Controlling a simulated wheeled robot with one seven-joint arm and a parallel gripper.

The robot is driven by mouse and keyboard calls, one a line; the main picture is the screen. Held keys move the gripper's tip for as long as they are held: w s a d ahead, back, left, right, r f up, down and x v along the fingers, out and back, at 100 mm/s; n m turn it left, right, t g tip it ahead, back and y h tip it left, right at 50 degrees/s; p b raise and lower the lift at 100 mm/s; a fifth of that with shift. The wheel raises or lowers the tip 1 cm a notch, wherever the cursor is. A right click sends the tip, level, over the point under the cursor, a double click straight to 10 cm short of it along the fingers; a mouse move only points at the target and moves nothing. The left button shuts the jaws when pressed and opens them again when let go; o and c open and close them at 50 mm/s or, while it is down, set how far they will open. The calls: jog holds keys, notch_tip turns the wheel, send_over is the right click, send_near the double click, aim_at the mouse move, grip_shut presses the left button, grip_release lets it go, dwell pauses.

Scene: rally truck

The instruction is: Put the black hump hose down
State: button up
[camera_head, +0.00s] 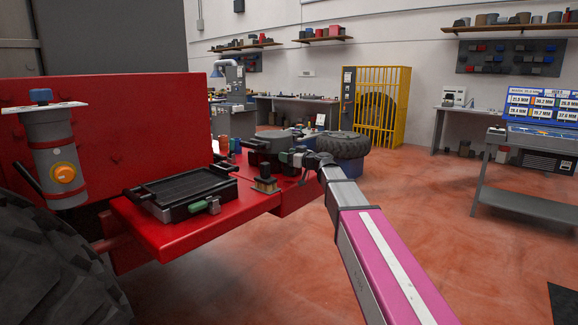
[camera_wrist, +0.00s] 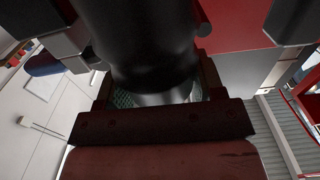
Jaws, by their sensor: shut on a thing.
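The black hump hose (camera_wrist: 145,45) fills the upper middle of the wrist view as a smooth, dark cylinder. My gripper (camera_wrist: 182,32) is shut on it, with a finger part showing at each side. The hose's lower end is over a dark reddish holder (camera_wrist: 165,122) with a teal lining inside. I cannot tell whether the hose touches it. In the head view my gripper (camera_head: 302,159) is small, at the far end of the red truck's ledge (camera_head: 190,232). The hose is hard to make out there among dark parts.
A black tray (camera_head: 180,188) with a green-handled tool (camera_head: 205,206) lies on the ledge. A small wooden block with a black knob (camera_head: 265,185) stands right of it. A tyre (camera_head: 343,145) lies behind my gripper. The floor to the right is open, up to a grey cart (camera_head: 530,203).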

jog(key=shift+f, duration=1.85)
jog(key=shift+f, duration=0.1)
jog(key=o, duration=1.3)
